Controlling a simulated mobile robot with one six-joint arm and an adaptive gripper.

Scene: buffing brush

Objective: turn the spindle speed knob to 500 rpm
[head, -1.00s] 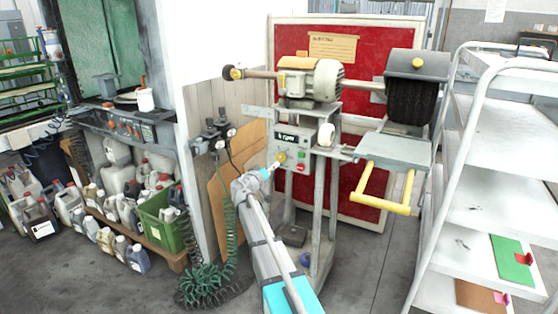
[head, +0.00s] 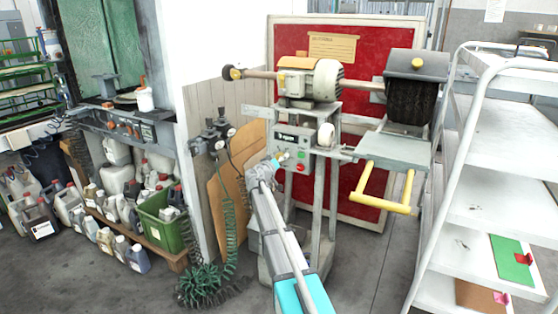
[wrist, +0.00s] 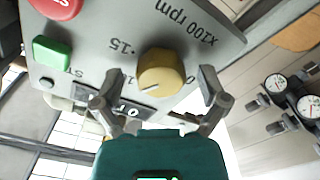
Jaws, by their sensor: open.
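The spindle speed knob (wrist: 161,72) is a round brass-yellow knob on the grey control panel (wrist: 85,35), upside down in the wrist view. Its pointer line slants to the lower left in that view. The printed scale shows "15", a partly covered "10", a "0" and "x100 rpm"; the part below the knob is hidden. My gripper (wrist: 163,102) is open, with one finger on each side of the knob and visible gaps between. In the head view my gripper (head: 276,164) is at the panel's lower left and mostly hides the knob.
A green button (wrist: 53,52) and red button (wrist: 57,6) sit beside the knob. A dark display (wrist: 125,108) is partly behind a finger. Pressure gauges (wrist: 307,105) are off to the side. The brush (head: 411,98) and yellow handle (head: 385,205) are right of the panel.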

